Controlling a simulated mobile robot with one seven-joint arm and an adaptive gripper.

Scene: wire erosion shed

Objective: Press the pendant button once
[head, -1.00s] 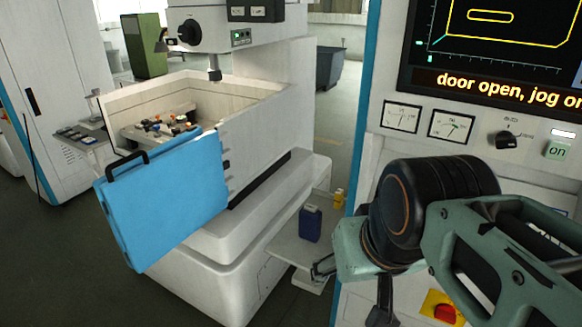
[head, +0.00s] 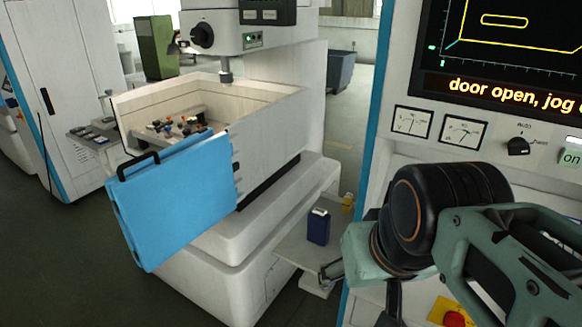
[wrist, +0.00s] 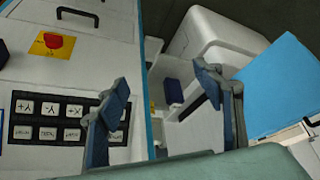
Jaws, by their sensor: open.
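In the wrist view a black keypad (wrist: 65,120) with pale keys marked +X, -Y and +Y lies on the white control cabinet at left. No separate hanging pendant can be made out, and I cannot tell which key is the pendant button. My gripper (wrist: 165,88) is open and empty, its left finger overlapping the keypad's right edge in the picture. In the head view my gripper (head: 360,285) is in front of the cabinet's lower left side, its fingers partly hidden by my arm. The keypad is not visible there.
A red button on a yellow plate (head: 451,313) sits low on the cabinet. Its screen (head: 505,50) reads "door open, jog o…". A knob (head: 518,147) and "on" button (head: 571,158) are below. The machine's blue door (head: 175,200) hangs open at left. A dark blue bottle (head: 318,227) stands between.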

